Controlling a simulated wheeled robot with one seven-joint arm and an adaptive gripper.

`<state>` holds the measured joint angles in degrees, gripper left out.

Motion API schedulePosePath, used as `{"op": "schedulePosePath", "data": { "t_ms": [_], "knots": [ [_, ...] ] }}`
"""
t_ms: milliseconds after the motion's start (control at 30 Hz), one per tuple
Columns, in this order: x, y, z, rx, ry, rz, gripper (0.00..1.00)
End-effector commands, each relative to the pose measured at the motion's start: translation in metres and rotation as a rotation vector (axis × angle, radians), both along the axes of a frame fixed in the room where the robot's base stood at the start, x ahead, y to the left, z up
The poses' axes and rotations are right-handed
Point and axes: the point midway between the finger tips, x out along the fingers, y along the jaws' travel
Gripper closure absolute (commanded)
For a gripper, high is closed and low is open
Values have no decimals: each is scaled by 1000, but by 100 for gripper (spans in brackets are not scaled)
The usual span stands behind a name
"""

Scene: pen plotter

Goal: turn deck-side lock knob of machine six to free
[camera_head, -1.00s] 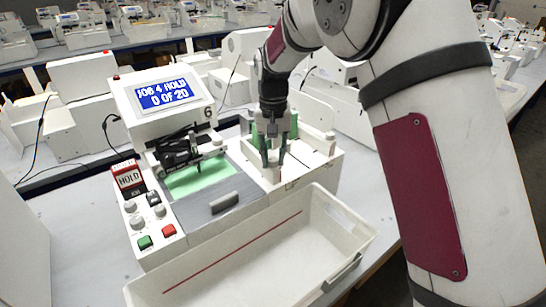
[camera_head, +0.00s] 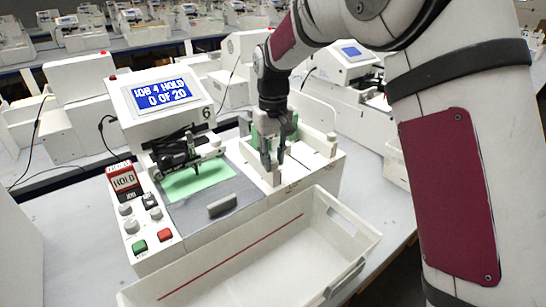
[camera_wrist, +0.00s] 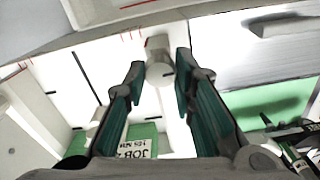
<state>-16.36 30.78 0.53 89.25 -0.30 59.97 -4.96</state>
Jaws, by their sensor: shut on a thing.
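Machine six (camera_head: 168,122) has a tilted screen (camera_head: 166,94) reading "JOB 4 HOLD 0 OF 20" and a "6" beside it. My gripper (camera_head: 272,172) points down at the front left of the white bay right of the grey deck. In the wrist view my gripper (camera_wrist: 161,72) has its dark green fingers on both sides of a small pale knob (camera_wrist: 160,73), shut on it. The knob has a dark line on it and red marks nearby. In the head view the fingers mostly cover the knob. I cannot clearly read its setting.
A white bin (camera_head: 330,250) stands in front of the machine. A control panel (camera_head: 145,215) with knobs, a green and a red button is at left. A green sheet (camera_head: 195,180) lies under the pen carriage (camera_head: 185,152). A neighbouring machine (camera_head: 350,85) stands behind right.

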Motion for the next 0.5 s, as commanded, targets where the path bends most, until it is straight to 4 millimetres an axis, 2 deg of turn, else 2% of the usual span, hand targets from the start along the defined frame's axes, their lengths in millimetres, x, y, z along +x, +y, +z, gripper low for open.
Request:
{"op": "schedulePosePath", "data": {
  "t_ms": [267,300,333,367,500],
  "knots": [
    [0,0,0,0,0,2,100],
    [0,0,0,0,0,2,67],
    [0,0,0,0,0,1,60],
    [0,0,0,0,0,1,56],
    [0,0,0,0,0,1,56]
  ]
}}
